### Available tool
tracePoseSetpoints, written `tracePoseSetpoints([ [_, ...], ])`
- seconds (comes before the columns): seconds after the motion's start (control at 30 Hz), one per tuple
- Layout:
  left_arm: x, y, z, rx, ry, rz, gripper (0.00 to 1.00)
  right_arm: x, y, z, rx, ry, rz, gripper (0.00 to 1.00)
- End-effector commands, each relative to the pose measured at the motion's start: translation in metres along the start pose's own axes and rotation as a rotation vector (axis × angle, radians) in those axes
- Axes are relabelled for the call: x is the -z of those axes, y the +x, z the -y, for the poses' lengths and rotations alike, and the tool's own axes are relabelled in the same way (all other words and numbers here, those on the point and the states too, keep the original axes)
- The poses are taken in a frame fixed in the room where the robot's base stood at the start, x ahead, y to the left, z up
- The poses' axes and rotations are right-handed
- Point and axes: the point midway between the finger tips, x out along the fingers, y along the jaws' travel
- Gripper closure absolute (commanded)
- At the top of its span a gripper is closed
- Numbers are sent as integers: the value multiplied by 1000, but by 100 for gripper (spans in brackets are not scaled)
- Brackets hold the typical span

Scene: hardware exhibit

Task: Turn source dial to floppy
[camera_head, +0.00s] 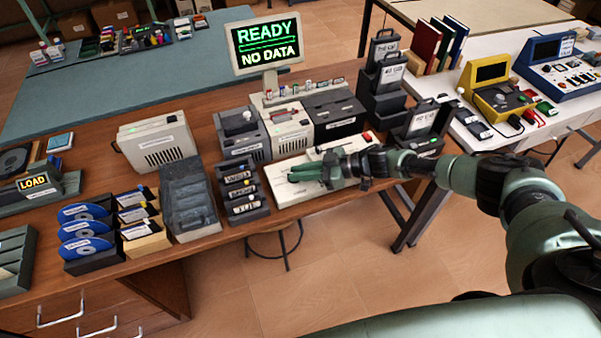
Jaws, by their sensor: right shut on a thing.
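A white panel (287,194) lies near the front edge of the wooden bench. My right gripper (303,173) reaches in from the right, low over this panel, with its green fingers pointing left. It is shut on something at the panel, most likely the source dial. The dial itself is hidden behind the fingers, so its pointer and setting cannot be read. A monitor (265,45) behind the panel shows "READY" and "NO DATA" in green and white. My left gripper is not in view.
Left of the panel stand a dark rack of labelled cylinders (223,193), a grey bin (190,223) and blue discs in holders (68,250). Grey and black devices (338,124) stand close behind. Black cartridges in stands (367,103) are at the right, near my arm.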

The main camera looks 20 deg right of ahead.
Motion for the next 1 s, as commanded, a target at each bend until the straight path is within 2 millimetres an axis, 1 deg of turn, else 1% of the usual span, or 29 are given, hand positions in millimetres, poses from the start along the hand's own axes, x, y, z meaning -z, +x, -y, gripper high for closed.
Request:
tracePoseSetpoints([
  [0.13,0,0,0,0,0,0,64,3,2,0,-1,-1,-5,100],
  [0.17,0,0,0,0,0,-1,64,3,2,0,-1,-1,-5,84],
  [0.2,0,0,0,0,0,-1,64,3,2,0,-1,-1,-5,73],
  [0.23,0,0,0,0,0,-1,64,3,2,0,-1,-1,-5,65],
  [0.53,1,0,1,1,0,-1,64,1,0,0,0,0,-2,65],
  [0.63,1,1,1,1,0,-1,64,0,-6,0,-1,0,-2,65],
  [0.73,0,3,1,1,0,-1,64,0,-20,-1,-2,-1,-1,65],
  [0.9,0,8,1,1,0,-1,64,-1,-49,0,-1,0,-1,65],
  [1.0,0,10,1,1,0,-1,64,0,-63,-1,-1,0,-2,65],
])
